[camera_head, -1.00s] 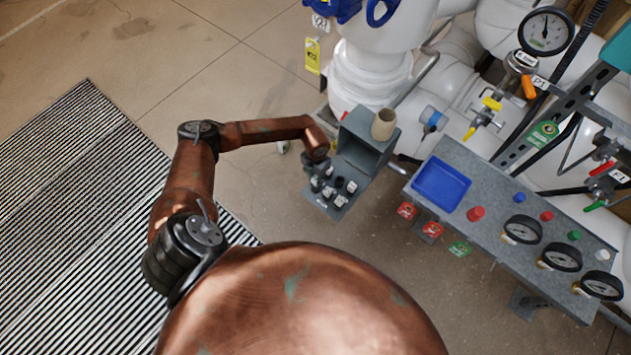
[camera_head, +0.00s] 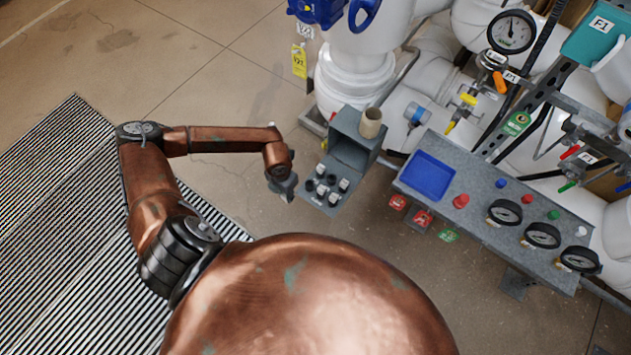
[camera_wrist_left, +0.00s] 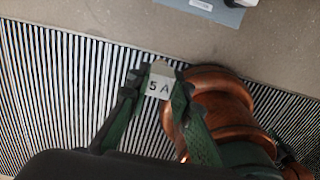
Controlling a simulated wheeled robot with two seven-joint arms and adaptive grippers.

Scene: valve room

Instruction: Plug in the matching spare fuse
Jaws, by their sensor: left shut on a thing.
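My left gripper (camera_head: 287,192) is just left of the grey fuse panel (camera_head: 318,200) in the head view, apart from it. In the left wrist view my left gripper (camera_wrist_left: 157,95) is shut on a pale grey fuse (camera_wrist_left: 158,84) marked "5 A", held between its green fingers. Several black and white fuses or sockets (camera_head: 328,184) stand on the panel, but their labels are too small to read. A corner of a grey-blue plate with a white label (camera_wrist_left: 205,8) shows at the top of the wrist view. My right gripper is not in view.
A grey box (camera_head: 353,140) carrying a tan cup (camera_head: 371,122) rises behind the fuse panel. To the right, a grey console (camera_head: 479,218) bears a blue tray (camera_head: 428,176), coloured buttons and gauges. White pipes stand behind. Bare floor (camera_head: 240,200) lies left of the panel.

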